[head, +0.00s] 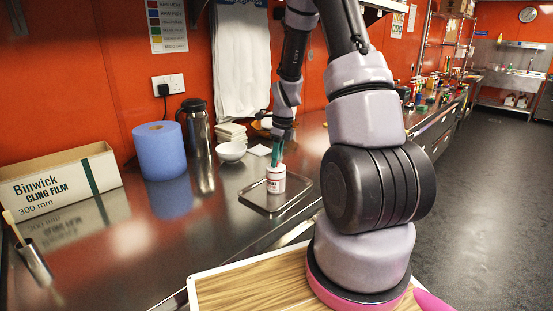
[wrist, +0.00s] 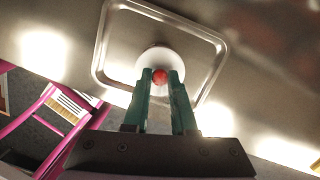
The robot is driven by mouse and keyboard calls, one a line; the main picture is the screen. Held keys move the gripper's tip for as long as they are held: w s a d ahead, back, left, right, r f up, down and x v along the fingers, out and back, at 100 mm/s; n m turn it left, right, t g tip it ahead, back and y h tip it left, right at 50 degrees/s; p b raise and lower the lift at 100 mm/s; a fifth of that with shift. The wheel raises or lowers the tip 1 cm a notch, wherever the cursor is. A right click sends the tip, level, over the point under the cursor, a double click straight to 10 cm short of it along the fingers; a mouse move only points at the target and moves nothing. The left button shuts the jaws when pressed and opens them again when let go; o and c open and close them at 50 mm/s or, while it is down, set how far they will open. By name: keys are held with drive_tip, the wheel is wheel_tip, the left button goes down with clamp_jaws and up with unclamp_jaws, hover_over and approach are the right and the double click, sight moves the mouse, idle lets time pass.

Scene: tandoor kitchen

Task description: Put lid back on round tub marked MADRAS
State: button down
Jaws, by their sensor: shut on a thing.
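The white round tub (head: 276,181) stands upright on a metal tray (head: 256,207) in the head view. Dark red lettering shows on its side, too small to read fully. My gripper (head: 276,163) points down right over the tub, its green fingers at the tub's top. In the wrist view my gripper (wrist: 160,75) is shut on the red knob (wrist: 160,77) of a round white lid (wrist: 154,55). The lid hides the tub below it in that view. I cannot tell whether the lid rests on the rim or hangs just above it.
A white bowl (head: 231,151), stacked white dishes (head: 232,132), a steel flask (head: 196,135) and a blue roll (head: 160,150) stand behind and left. A cling film box (head: 62,181) is far left.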

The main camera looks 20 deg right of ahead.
drive_tip(key=shift+f, duration=0.1)
idle(0.6)
drive_tip(key=c, duration=0.6)
unclamp_jaws()
drive_tip(key=shift+c, duration=0.2)
drive_tip(key=o, duration=0.5)
drive_tip(key=shift+r, duration=3.5)
